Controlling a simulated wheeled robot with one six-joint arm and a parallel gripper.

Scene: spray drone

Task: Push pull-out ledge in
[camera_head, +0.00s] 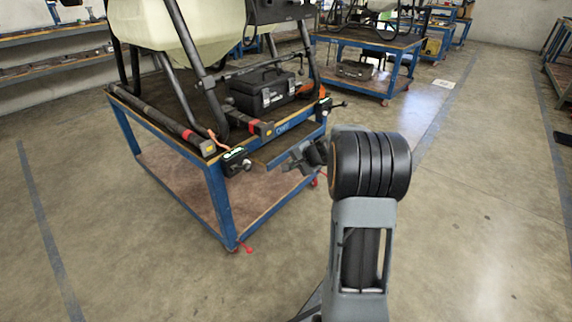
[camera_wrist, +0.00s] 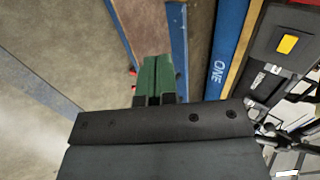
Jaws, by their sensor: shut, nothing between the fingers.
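The pull-out ledge (camera_head: 284,148) is a brown board with a blue front edge. It sticks out from under the front of the blue-framed table (camera_head: 218,190), below the lettered blue rail. In the wrist view the ledge (camera_wrist: 200,35) lies between its blue front edge and that rail. My gripper (camera_head: 300,157) is beside the ledge's outer edge in the head view. In the wrist view its green fingers (camera_wrist: 158,73) are together and empty, close to the blue front edge. I cannot tell whether they touch it.
Black clamps (camera_head: 235,161) and (camera_head: 324,104) sit at the table's front corners. A black toolbox (camera_head: 262,90) and the drone's dark legs stand on the tabletop. Another blue table (camera_head: 365,50) stands behind.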

